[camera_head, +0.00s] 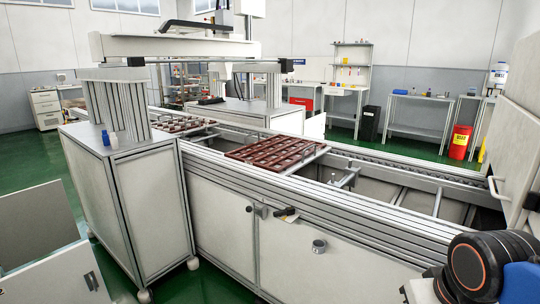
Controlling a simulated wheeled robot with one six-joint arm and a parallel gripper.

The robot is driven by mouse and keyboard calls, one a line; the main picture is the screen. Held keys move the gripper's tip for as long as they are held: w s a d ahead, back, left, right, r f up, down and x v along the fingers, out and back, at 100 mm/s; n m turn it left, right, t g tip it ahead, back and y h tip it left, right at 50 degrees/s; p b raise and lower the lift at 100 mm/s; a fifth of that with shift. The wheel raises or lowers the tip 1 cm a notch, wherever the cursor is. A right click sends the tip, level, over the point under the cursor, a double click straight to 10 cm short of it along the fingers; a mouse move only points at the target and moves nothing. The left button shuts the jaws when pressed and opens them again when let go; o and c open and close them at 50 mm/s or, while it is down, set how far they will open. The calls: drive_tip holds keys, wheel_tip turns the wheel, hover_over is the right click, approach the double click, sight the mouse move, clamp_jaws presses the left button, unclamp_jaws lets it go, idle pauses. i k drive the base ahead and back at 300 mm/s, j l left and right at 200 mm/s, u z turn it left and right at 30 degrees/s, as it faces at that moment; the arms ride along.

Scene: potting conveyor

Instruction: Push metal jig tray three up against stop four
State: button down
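A reddish-brown jig tray (272,153) with rows of pockets lies on the conveyor near the middle of the picture. Another tray (184,125), greyer and partly hidden by the conveyor's near rail, lies farther left near the gantry. No readable numbers show, so I cannot tell which is tray three. A small metal bracket (347,179) crosses the conveyor right of the reddish tray, with a gap between. I cannot tell which part is stop four. My gripper is out of view; only part of my arm shows at the lower right.
The conveyor's near rail (340,205) runs left to right. Its right stretch has open gaps between crossbars (437,203). A grey gantry cabinet (130,190) stands at left. A pale panel (515,150) rises at right.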

sight(285, 154)
drive_tip(key=i+j, duration=0.2)
drive_tip(key=j, duration=0.15)
drive_tip(key=i+j, duration=0.2)
drive_tip(key=j, duration=0.15)
drive_tip(key=i+j, duration=0.25)
drive_tip(key=j+z, duration=0.05)
drive_tip(key=j, duration=0.05)
